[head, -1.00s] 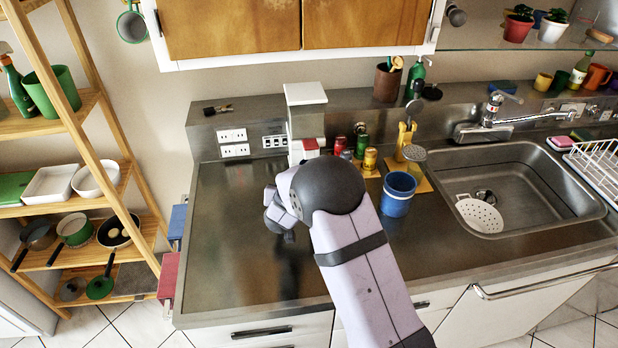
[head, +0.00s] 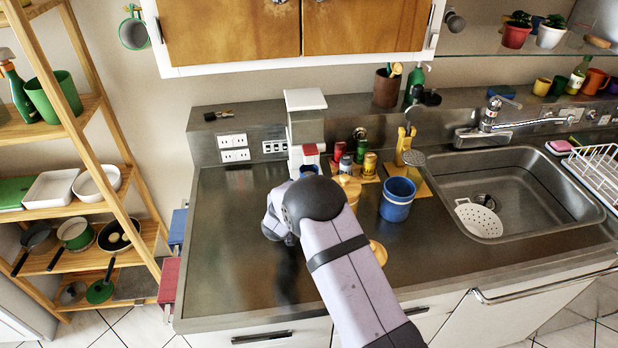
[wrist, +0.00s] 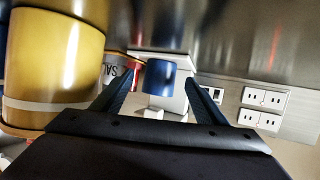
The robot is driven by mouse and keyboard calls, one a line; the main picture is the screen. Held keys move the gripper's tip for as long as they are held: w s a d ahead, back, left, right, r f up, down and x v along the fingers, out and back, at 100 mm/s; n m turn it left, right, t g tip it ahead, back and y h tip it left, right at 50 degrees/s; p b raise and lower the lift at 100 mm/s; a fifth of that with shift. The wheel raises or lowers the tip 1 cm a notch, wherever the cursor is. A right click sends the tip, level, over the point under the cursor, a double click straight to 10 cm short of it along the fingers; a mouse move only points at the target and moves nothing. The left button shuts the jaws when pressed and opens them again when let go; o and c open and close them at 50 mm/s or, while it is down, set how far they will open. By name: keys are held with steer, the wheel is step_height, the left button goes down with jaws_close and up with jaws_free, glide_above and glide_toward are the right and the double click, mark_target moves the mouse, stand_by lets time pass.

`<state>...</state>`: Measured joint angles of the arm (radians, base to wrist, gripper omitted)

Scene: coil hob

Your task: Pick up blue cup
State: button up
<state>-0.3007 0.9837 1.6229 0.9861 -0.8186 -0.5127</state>
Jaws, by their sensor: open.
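A small blue cup (wrist: 162,78) shows in the wrist view between and beyond my fingertips, in front of a white appliance. In the head view a bit of blue, probably this cup (head: 309,169), shows at the foot of the white appliance, mostly hidden by my arm. My gripper (wrist: 158,92) is open, with nothing between its fingers. The fingers are apart from the cup, and in the head view they are largely hidden by my wrist.
A large yellow canister (wrist: 60,62) stands close on the left in the wrist view. The white appliance (head: 305,118) stands at the back wall. A larger blue container (head: 397,202) stands right of my arm, near the sink (head: 570,190). The counter's left part is clear.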

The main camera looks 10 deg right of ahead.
steer(key=shift+p+x, duration=1.1)
steer(key=shift+x, duration=1.35)
steer(key=shift+r, duration=0.1)
steer(key=shift+a, duration=0.1)
steer(key=c, duration=1.2)
